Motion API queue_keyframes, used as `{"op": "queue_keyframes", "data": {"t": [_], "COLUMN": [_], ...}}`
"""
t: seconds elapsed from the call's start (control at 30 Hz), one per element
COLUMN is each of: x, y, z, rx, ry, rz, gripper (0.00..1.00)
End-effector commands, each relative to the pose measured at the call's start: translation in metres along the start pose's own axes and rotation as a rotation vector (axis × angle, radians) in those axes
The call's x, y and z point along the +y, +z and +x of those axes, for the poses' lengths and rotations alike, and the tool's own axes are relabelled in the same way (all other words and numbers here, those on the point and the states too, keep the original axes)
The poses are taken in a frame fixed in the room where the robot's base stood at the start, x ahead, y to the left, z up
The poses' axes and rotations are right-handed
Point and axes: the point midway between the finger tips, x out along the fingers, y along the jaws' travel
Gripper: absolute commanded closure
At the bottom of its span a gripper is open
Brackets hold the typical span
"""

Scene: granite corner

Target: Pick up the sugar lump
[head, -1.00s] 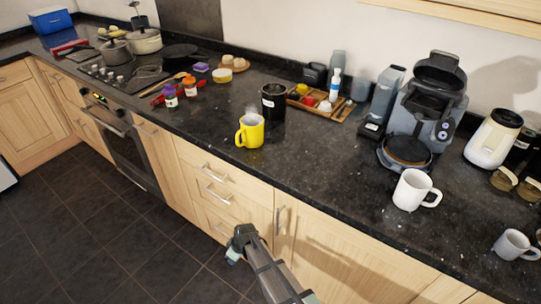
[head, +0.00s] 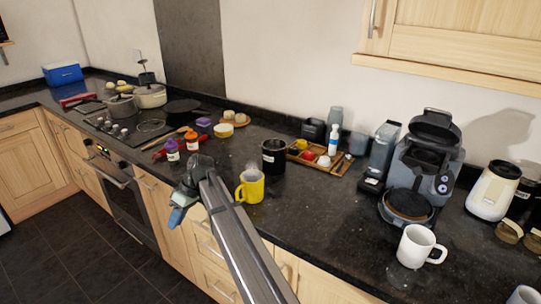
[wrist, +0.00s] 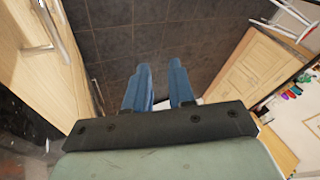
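I cannot make out a sugar lump in either view; it is hidden or too small to tell. My gripper (head: 176,214) hangs off the front edge of the counter in the head view, left of the yellow mug (head: 250,187). In the wrist view my gripper (wrist: 160,82) shows two blue fingers with a gap between them and nothing held. Below them is the dark tiled floor (wrist: 155,40).
The dark counter (head: 310,210) holds a black canister (head: 273,157), two spice jars, a wooden tray (head: 341,165) with small items, a coffee machine (head: 425,170) and a white mug (head: 416,246). Pots stand at the far left. Bare counter lies between the mugs.

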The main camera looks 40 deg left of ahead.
Motion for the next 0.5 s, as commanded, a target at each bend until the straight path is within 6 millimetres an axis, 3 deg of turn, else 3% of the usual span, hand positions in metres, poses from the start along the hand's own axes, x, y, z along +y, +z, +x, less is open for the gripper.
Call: {"op": "queue_keyframes", "data": {"t": [0.03,0.1,0.23,0.4,0.5], "x": [0.009,0.020,0.057,0.124,0.153], "y": [-0.010,-0.014,-0.011,0.023,0.047], "z": [-0.031,-0.072,-0.161,-0.287,-0.344], "rx": [-0.003,-0.015,-0.042,-0.083,-0.104], "ry": [0.010,0.032,0.117,0.298,0.391], "rz": [0.008,0.026,0.094,0.242,0.317], "gripper": [0.76,0.76,0.76,0.76,0.76]}}
